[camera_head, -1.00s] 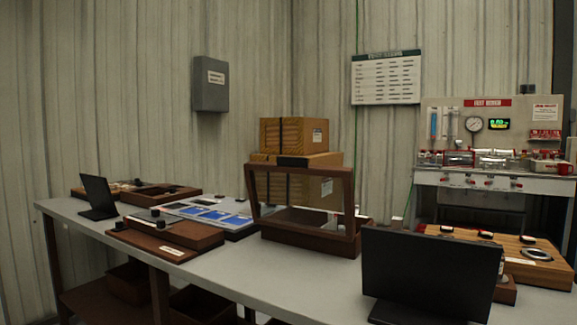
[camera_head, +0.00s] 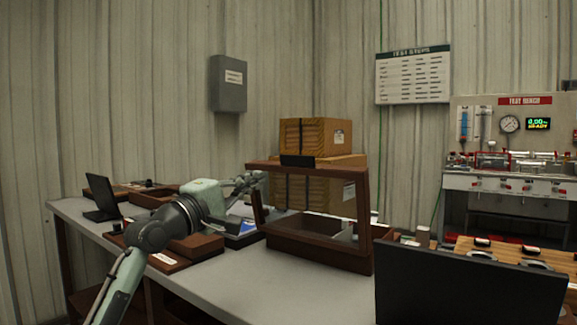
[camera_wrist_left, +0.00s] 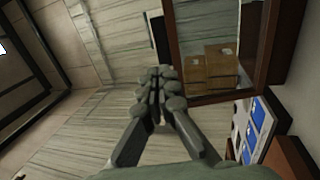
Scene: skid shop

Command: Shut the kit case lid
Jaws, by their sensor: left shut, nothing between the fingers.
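The kit case (camera_head: 310,248) is a dark brown wooden box on the bench. Its lid (camera_head: 366,205) is a brown frame with a clear panel, raised and standing steeply open, with a black catch (camera_head: 297,160) on its top edge. My left gripper (camera_head: 256,180) is shut and empty, just left of the lid's left side in the head view. In the left wrist view its closed fingers (camera_wrist_left: 161,82) point toward the wall, with the lid frame (camera_wrist_left: 177,50) close on the right. I cannot tell whether they touch the lid. My right gripper is not in view.
Cardboard boxes (camera_head: 316,135) stand behind the case and show through the lid. A black monitor (camera_head: 465,290) stands at the front right. A laptop-like black screen (camera_head: 101,192) and brown trays (camera_head: 152,196) lie at the left. The bench front (camera_head: 235,280) is clear.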

